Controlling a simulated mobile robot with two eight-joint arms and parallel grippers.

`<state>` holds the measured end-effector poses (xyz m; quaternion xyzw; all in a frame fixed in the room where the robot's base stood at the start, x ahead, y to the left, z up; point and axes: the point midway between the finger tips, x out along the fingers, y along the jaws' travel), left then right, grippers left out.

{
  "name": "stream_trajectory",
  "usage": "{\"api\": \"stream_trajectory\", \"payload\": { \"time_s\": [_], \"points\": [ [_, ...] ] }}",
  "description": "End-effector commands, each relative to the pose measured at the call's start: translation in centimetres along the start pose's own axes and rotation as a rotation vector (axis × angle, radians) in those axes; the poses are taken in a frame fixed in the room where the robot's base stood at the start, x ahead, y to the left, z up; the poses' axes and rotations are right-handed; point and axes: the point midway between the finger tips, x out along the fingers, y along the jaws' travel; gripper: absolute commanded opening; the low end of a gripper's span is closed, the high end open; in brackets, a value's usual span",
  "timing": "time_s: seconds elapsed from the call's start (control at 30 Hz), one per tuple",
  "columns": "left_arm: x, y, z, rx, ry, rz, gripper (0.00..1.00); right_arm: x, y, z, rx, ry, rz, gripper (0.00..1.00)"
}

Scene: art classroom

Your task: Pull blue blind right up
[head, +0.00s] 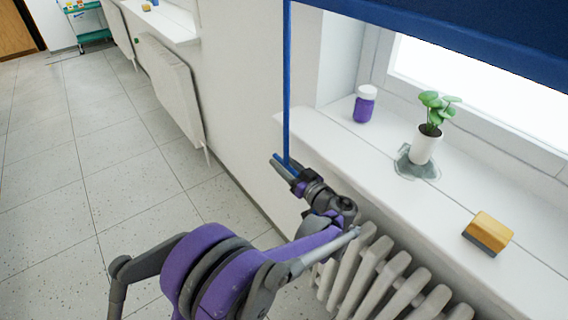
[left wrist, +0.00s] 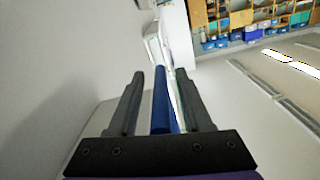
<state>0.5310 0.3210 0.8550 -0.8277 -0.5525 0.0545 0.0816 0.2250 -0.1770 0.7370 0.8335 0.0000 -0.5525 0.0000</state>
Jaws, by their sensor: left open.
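The blue blind (head: 470,32) hangs over the upper part of the window, its lower edge above the sill. A thin blue pull rod or cord (head: 287,85) hangs down at the blind's left side. My left gripper (head: 282,168) is at the lower end of this blue pull. In the left wrist view the blue pull (left wrist: 160,100) lies between the two dark fingers of my left gripper (left wrist: 160,98), with gaps showing on both sides. The gripper is open around it. My right gripper is not in view.
The white sill (head: 390,160) holds a purple jar (head: 364,104), a potted plant (head: 425,145) and a yellow-topped eraser (head: 488,233). A white radiator (head: 385,280) stands below the sill, near my left arm. The tiled floor (head: 70,200) at left is clear.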

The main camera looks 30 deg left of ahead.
Motion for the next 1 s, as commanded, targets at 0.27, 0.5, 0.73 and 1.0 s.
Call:
{"api": "stream_trajectory", "payload": {
  "time_s": [0.27,0.5,0.73,1.0],
  "points": [
    [-2.5,0.1,-0.1,-0.001,0.000,0.004,0.50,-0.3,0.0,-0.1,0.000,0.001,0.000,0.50],
    [-7.4,0.1,-0.1,-0.001,0.000,0.005,0.50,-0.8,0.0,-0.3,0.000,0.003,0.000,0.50],
    [-10.3,0.1,0.0,-0.001,0.000,0.003,0.50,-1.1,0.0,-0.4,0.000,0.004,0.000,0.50],
    [-10.8,0.0,0.0,0.000,0.000,0.000,0.50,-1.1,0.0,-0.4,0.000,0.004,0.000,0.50]
  ]
}}
